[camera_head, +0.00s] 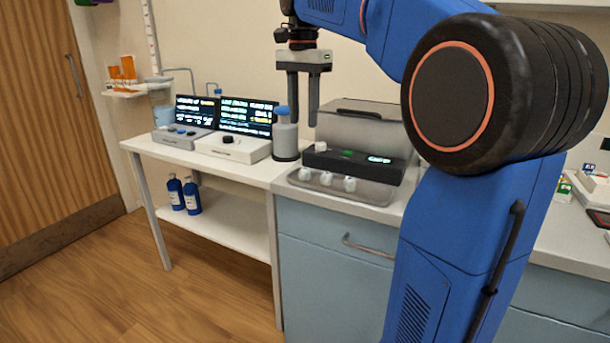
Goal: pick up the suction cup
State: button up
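No thing in view is clearly a suction cup. A grey canister with a blue cap (285,138) stands upright on the counter and may be it; I cannot tell.
A black and grey device (355,164) with a raised lid stands right of my gripper. Two units with lit screens (247,117) stand to the left. Two blue bottles (192,197) stand on the lower shelf. The wooden floor at left is clear.

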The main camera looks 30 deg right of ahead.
send_over(305, 169)
notch_tip(305, 169, down, 9)
jog(key=shift+w+a+f, duration=0.1)
jog(key=shift+w+f, duration=0.05)
jog(key=shift+f, duration=0.05)
jog(key=shift+d+f, duration=0.2)
jog(key=shift+f, duration=2.4)
jog(key=c, duration=0.8)
